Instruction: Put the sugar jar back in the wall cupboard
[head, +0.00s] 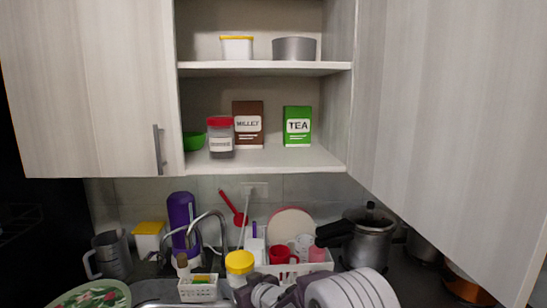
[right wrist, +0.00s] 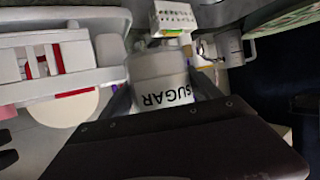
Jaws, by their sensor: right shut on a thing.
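The sugar jar (head: 240,262) has a yellow lid and is low in front of the counter in the head view. In the right wrist view the white jar (right wrist: 160,72) shows its SUGAR label upside down. My right gripper (head: 250,288) is shut on the jar's body, with its dark fingers (right wrist: 160,98) on either side. The wall cupboard (head: 300,159) stands open above and behind the jar. Its lower shelf holds a red-lidded jar (head: 221,138), a brown millet box (head: 248,125), a green tea box (head: 297,126) and a green bowl (head: 193,141). My left gripper is out of view.
The upper shelf (head: 260,68) holds a yellow-lidded container (head: 237,47) and a grey pot (head: 294,49). The lower shelf is bare along its front right. Below are a purple bottle (head: 183,225), a faucet (head: 208,222), a dish rack (head: 318,267), a small basket (head: 198,289) and a pressure cooker (head: 368,240).

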